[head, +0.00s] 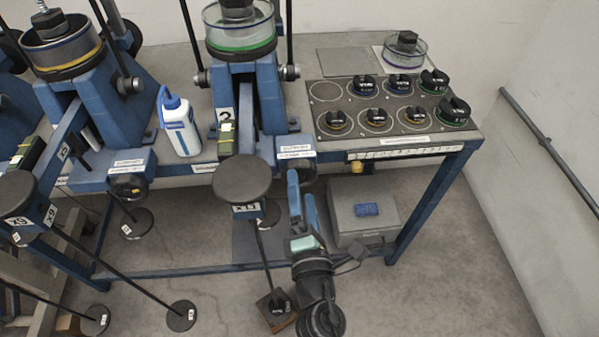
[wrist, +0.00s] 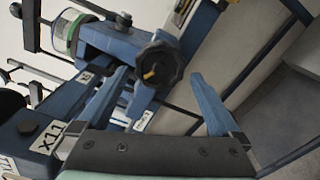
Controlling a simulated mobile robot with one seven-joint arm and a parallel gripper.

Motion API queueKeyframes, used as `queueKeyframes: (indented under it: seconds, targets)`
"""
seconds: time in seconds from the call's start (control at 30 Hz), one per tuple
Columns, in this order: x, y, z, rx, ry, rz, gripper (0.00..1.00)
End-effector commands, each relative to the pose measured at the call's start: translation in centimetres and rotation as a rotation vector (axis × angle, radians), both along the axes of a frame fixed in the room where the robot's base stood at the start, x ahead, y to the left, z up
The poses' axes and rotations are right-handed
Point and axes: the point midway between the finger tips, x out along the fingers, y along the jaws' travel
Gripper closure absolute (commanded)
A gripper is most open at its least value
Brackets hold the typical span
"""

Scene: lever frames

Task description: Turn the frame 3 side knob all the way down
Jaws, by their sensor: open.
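In the head view, the knob is partly hidden behind my gripper (head: 302,190). My gripper (wrist: 157,103) is open, its blue fingers apart with nothing between them. The knob is ahead of the fingers, between them in the wrist view and apart from them.
A long lever with a round dark pad (head: 242,180), marked X11, sticks out left of my gripper. Another frame with its own side knob (head: 128,185) is further left. A panel of black weights (head: 335,92) lies on the bench. A grey box (head: 363,212) stands below.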

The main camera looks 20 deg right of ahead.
Motion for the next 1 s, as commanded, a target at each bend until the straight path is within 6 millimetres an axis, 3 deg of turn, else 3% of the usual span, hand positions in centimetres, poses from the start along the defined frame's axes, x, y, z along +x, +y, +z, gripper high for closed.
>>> queueKeyframes:
  seconds: [0.47, 0.8, 1.0]
  targets:
    - [-1.0, 0.3, 0.0, 0.024, -0.006, 0.001, 0.00]
    - [-3.9, 1.2, 0.0, 0.506, -0.140, 0.004, 0.00]
    - [-4.5, 1.3, 0.1, 0.651, -0.187, 0.000, 0.00]
